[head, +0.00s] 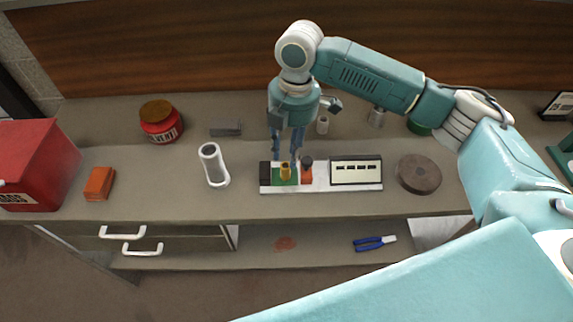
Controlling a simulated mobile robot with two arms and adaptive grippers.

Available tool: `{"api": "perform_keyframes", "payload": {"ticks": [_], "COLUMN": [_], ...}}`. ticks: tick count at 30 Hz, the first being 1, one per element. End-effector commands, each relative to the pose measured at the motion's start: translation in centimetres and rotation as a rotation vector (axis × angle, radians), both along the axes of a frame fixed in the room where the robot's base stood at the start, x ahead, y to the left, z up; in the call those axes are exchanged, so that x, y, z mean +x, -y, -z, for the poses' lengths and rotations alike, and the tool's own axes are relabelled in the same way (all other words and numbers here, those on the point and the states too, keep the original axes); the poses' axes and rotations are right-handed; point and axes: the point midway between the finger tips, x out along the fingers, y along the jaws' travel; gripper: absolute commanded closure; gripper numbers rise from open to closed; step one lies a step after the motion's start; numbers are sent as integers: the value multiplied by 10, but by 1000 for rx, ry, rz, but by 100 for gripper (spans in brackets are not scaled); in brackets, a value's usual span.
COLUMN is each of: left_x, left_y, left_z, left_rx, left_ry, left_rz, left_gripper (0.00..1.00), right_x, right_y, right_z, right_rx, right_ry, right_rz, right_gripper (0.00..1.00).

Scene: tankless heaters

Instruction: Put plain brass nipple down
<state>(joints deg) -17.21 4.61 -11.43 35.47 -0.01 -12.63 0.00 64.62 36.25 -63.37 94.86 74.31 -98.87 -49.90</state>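The plain brass nipple (285,171) is a small gold-coloured piece standing upright on the green square near the left end of a pale board (317,187) on the bench. My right gripper (288,160) points down from above, its two blue fingers parted, with the tips right at the nipple's top. I cannot tell whether the fingers touch the nipple or stand clear of it. A small orange-red piece with a dark top (307,170) stands on the board just right of the nipple. My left gripper is not in view.
A white tube (213,165) stands left of the board, and a brown disc (419,174) lies to its right. A red solvent jar (161,122), a grey block (226,129) and small cylinders stand behind. Blue-handled pliers (371,243) lie on the lower shelf.

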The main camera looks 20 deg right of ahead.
Motion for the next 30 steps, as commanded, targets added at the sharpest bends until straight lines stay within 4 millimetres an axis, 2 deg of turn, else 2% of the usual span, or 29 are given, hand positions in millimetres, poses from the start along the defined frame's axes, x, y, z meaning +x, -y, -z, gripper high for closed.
{"api": "perform_keyframes", "payload": {"ticks": [4,10,15,30], "left_x": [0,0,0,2], "left_y": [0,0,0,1], "left_z": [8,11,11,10], "left_rx": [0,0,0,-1], "left_ry": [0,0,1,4], "left_rz": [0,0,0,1], "left_gripper": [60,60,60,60], "right_x": [2,1,1,1], "right_y": [2,4,5,5], "right_z": [-30,-53,-59,-59], "right_rx": [2,1,0,0], "right_ry": [3,0,-1,-1], "right_rz": [-1,0,0,0], "right_gripper": [71,71,71,71]}}
